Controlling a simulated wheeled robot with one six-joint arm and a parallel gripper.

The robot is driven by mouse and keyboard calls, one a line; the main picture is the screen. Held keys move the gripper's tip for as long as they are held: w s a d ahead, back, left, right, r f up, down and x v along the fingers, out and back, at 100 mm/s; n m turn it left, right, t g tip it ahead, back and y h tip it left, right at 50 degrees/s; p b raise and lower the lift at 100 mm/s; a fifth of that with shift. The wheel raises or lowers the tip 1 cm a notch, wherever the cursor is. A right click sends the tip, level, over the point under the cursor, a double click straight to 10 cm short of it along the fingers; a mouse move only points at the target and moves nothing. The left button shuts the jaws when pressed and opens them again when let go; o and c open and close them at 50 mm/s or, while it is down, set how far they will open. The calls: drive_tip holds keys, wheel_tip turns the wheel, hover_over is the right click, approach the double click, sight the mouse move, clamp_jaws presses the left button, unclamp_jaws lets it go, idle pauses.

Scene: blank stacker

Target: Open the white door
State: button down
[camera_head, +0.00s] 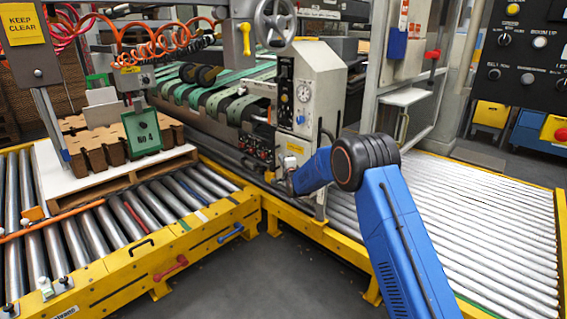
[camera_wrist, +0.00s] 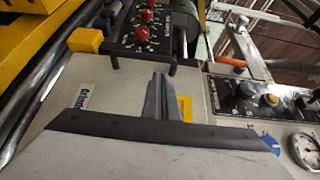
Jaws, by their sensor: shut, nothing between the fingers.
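The pale off-white machine cabinet (camera_head: 319,92) stands in the middle of the head view. Its lower front, with a yellow label, is partly hidden by my blue arm. I cannot make out for certain which panel is the white door. In the wrist view a pale panel (camera_wrist: 112,88) with a printed label and a yellow sticker lies in front of my fingers. A black handle (camera_wrist: 125,68) is at its far edge. My gripper (camera_wrist: 158,80) is shut and empty over this panel, and I cannot tell whether it touches. It shows small beside the cabinet in the head view (camera_head: 287,183).
A gauge and knobs (camera_wrist: 262,98) are at right in the wrist view. Red knobs (camera_wrist: 147,17) sit beyond the handle. Yellow-framed roller conveyors flank the cabinet, left (camera_head: 150,250) and right (camera_head: 470,220). Grey floor (camera_head: 270,270) between them is clear.

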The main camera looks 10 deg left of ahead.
sight(274, 154)
drive_tip(key=shift+x, duration=2.8)
drive_tip(key=shift+s, duration=0.15)
drive_tip(key=shift+s+a+n+g+y, duration=0.15)
drive_tip(key=shift+s+n+g+y, duration=0.1)
drive_tip(key=shift+s+n+y, duration=0.25)
drive_tip(key=shift+s+a+n+g+y, duration=0.15)
drive_tip(key=shift+s+n+g+y, duration=0.1)
drive_tip(key=shift+s+n+y, duration=0.25)
drive_tip(key=s+d+n+g+y, duration=0.4)
drive_tip(key=s+n+g, duration=0.1)
drive_tip(key=s, duration=0.5)
drive_tip(key=s+d+n+g+y, duration=0.5)
drive_tip(key=s+g, duration=0.3)
drive_tip(key=s, duration=0.2)
drive_tip(key=shift+d, duration=0.25)
drive_tip(key=shift+d, duration=0.15)
